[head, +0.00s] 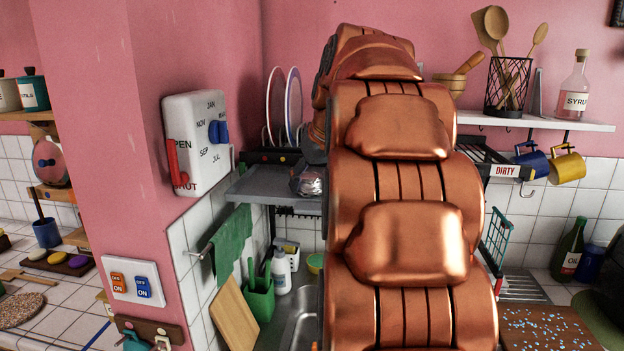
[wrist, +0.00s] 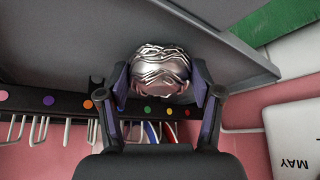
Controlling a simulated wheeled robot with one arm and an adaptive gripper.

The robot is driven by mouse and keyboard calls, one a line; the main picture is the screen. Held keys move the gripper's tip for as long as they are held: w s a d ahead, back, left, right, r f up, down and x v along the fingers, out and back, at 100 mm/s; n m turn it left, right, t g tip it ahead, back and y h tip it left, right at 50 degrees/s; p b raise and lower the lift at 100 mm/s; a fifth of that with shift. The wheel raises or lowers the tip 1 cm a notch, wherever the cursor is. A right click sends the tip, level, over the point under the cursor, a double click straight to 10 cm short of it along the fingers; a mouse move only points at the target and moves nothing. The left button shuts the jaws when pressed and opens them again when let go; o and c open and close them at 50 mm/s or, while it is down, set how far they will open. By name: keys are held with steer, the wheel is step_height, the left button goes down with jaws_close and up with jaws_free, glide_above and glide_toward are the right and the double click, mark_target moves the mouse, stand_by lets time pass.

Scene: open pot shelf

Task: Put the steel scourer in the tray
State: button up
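The steel scourer (wrist: 161,70) is a shiny silver ball of wire between the two fingers of my gripper (wrist: 161,88) in the wrist view. The fingers press close on both of its sides, so the gripper looks shut on it. In the head view the scourer (head: 309,181) shows just left of my copper-coloured arm, at the right part of the grey tray (head: 262,186). The tray (wrist: 225,62) fills the top of the wrist view behind the scourer. I cannot tell whether the scourer touches the tray floor. My arm hides the gripper's fingers in the head view.
A plate rack with upright plates (head: 292,100) stands behind the tray; its black rail (wrist: 60,104) has coloured dots. A white calendar box (head: 198,143) is on the wall at left. A green towel (head: 232,245) hangs below. My arm hides the middle of the shelf.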

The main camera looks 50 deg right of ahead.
steer(key=o, duration=0.4)
steer(key=shift+r, duration=0.25)
steer(key=shift+b+v, duration=0.5)
steer(key=shift+v, duration=5.45)
